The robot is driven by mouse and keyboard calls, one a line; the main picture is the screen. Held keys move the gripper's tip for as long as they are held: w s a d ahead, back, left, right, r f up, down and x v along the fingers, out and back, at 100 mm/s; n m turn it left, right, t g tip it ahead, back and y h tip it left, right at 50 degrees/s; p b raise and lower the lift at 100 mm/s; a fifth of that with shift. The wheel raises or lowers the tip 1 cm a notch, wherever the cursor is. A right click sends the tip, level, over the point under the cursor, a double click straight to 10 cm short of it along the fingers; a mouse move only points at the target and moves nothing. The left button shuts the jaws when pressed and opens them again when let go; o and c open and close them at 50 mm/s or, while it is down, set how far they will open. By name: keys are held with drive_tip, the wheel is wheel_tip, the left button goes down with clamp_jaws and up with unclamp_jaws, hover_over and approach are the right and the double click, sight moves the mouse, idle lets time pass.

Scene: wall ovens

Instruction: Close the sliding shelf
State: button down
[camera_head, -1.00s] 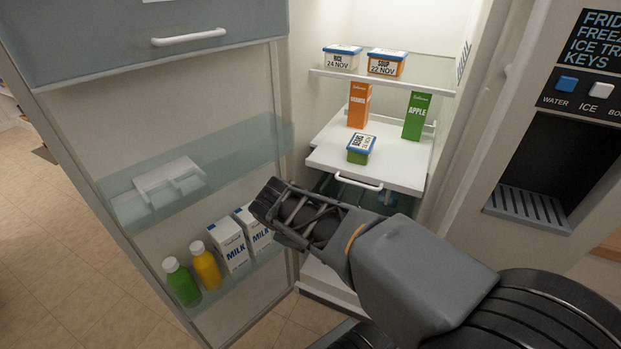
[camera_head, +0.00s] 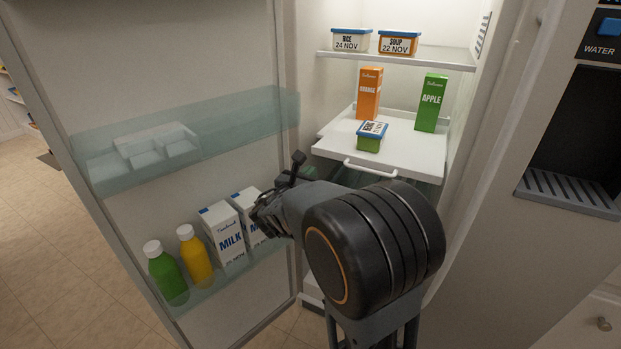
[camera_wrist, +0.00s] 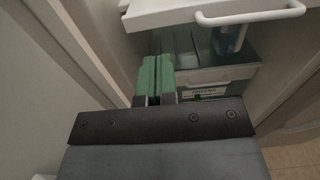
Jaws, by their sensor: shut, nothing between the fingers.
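The sliding shelf (camera_head: 410,158) is a white tray in the open fridge, pulled out past the shelf above it. Its white bar handle (camera_head: 370,172) is on the front edge. In the wrist view the shelf edge (camera_wrist: 165,12) and handle (camera_wrist: 250,17) show at the top. My gripper (camera_head: 305,172) is in front of the fridge, left of the handle, partly hidden by my arm. In the wrist view its green-padded fingers (camera_wrist: 156,76) are together and empty, appearing below the shelf edge and apart from the handle.
An orange carton (camera_head: 369,93), a green apple carton (camera_head: 432,103) and a blue-lidded box (camera_head: 371,137) stand on the shelf. The open door (camera_head: 150,60) is at left, with milk cartons (camera_head: 224,238) and bottles. A drawer (camera_wrist: 205,80) lies below the shelf.

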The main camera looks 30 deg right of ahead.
sight(330, 153)
drive_tip(key=x, duration=1)
drive_tip(key=shift+w+d+b, duration=0.2)
drive_tip(key=shift+d+b, duration=0.1)
